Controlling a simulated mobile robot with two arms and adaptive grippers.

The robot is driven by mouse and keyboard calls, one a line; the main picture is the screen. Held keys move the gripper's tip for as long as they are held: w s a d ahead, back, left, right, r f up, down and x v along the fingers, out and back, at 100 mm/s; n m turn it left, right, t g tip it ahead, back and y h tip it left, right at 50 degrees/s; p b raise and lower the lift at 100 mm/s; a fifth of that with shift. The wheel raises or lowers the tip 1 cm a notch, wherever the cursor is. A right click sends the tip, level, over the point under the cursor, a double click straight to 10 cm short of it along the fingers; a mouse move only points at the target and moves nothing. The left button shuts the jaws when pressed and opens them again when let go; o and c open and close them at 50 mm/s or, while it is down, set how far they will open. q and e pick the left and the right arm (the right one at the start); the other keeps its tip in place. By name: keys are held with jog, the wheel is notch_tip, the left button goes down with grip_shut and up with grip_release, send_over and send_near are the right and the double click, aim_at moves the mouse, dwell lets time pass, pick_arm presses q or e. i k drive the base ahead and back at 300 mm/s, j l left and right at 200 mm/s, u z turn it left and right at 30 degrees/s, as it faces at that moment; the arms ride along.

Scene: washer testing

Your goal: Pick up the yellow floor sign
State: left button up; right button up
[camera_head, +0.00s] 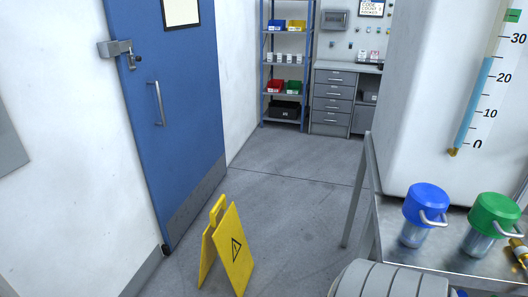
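The yellow floor sign (236,252) stands open like a tent on the grey floor, at the lower middle of the head view. It has two panels, a handle at its top and a black warning triangle on the panel facing right. Its foot is close to the bottom edge of the view. Neither of my grippers is in view.
A blue door (172,110) is in the wall left of the sign. At right, a metal table (378,215) carries blue-topped (426,202) and green-topped (493,216) vessels. A shelf rack (285,60) and drawers (333,98) stand at the back. The floor (290,190) between is clear.

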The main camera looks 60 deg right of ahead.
aim_at(226, 235)
jog(key=z, duration=1.35)
